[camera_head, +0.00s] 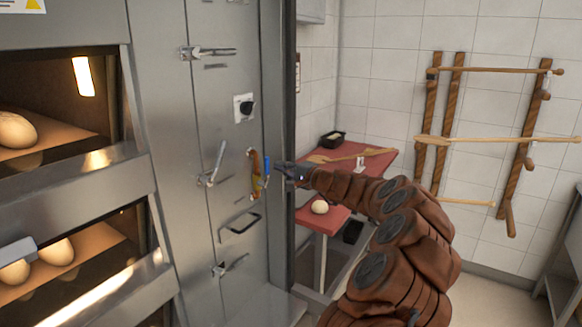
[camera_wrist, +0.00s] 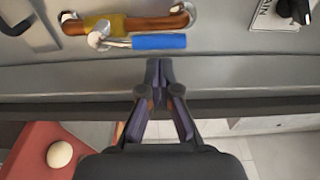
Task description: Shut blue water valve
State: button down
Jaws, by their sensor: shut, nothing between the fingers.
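The blue water valve handle (camera_head: 267,166) is a blue-sleeved lever on the oven's grey side panel. In the wrist view the blue handle (camera_wrist: 158,42) runs roughly along the brass-yellow pipe (camera_wrist: 125,24), with its metal pivot at the left end. The pipe (camera_head: 256,176) stands upright in the head view. My gripper (camera_head: 282,172) is right of the handle, pointing at the panel. In the wrist view my gripper (camera_wrist: 158,68) is shut and empty, its tips just below the blue sleeve in the picture. A small gap shows there; contact is not visible.
A black knob (camera_head: 245,107) sits above the valve and a metal latch lever (camera_head: 216,162) left of it. A handle (camera_head: 240,226) is below. A red table (camera_head: 340,215) with a dough ball (camera_head: 320,207) stands behind. Wooden peels (camera_head: 500,139) hang on the tiled wall.

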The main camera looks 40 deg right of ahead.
jog(key=shift+p+x, duration=0.3)
jog(key=shift+x, duration=1.05)
